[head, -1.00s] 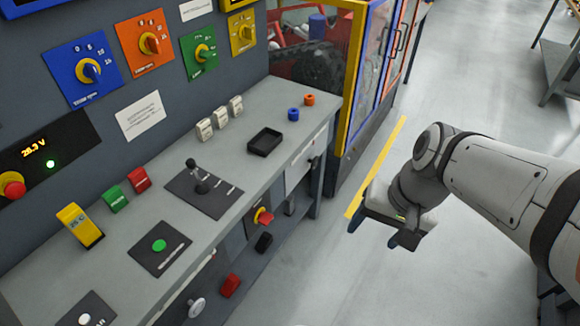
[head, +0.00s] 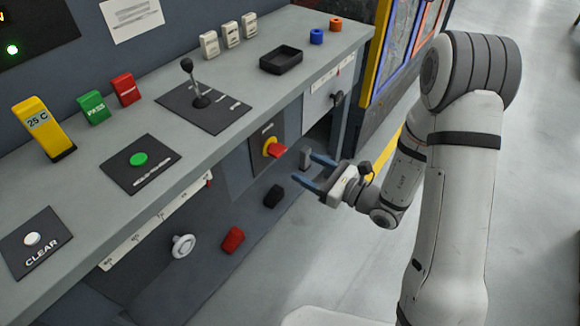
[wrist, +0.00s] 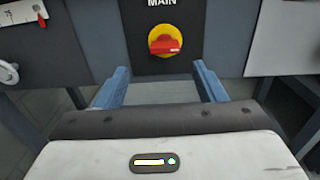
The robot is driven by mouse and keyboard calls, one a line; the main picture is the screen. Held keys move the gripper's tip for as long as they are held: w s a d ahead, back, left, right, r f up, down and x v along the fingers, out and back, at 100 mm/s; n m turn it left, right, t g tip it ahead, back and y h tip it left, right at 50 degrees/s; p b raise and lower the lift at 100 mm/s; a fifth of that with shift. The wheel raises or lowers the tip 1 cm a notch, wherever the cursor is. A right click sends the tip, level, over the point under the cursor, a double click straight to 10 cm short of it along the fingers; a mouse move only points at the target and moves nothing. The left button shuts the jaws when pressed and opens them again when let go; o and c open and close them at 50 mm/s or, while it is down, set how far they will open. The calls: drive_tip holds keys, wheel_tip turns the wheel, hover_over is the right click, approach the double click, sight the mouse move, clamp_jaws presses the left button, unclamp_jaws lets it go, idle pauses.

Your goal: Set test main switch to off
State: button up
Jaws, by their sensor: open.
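The main switch is a red handle (head: 277,150) on a round yellow base, set on a dark panel under the bench top. In the wrist view its red handle (wrist: 166,45) lies roughly level, below the white word MAIN. My gripper (head: 316,172) is open, its two blue fingers pointing toward the switch from the right. In the wrist view the fingers (wrist: 162,76) stand apart to the left and right, below the switch. The gripper is empty and appears clear of the handle.
The bench top (head: 190,150) overhangs the panel and holds a black lever (head: 196,85), a green button (head: 138,159) and a black tray (head: 283,58). Below are a white handwheel (head: 183,245), a red block (head: 233,238) and a black block (head: 273,196). Open floor lies right.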

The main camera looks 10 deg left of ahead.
sight(282, 154)
drive_tip(key=x, duration=0.7)
drive_tip(key=shift+w+a+f, duration=0.2)
drive_tip(key=shift+w+a, duration=0.05)
drive_tip(key=shift+a, duration=0.05)
